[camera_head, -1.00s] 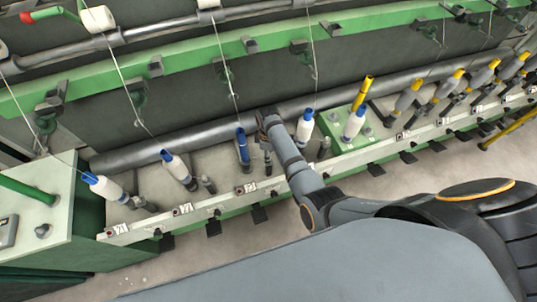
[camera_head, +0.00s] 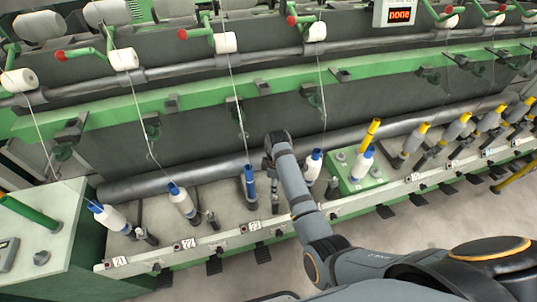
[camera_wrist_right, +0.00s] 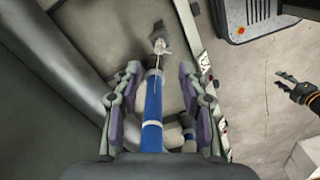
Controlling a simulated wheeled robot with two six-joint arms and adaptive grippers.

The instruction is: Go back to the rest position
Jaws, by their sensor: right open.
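My right gripper (camera_head: 271,166) is over the spindle rail, near the blue tube (camera_head: 249,184) that stands on a spindle. In the right wrist view the right gripper (camera_wrist_right: 160,80) is open. A blue tube with a white band (camera_wrist_right: 152,125) shows between its spread fingers; I see no finger closed on it. A black part with an orange band (camera_wrist_right: 311,100) at the right edge of that view looks like the end of my left arm, but its jaws are too small to read. My left gripper is not in the head view.
White bobbins with blue tops (camera_head: 183,204) stand along the rail, left and right of my arm. Yellow-topped bobbins (camera_head: 457,127) stand farther right. A grey roller (camera_head: 170,180) and green beam (camera_head: 180,97) run behind. A green-and-white cabinet (camera_head: 45,240) is at left. Threads hang down.

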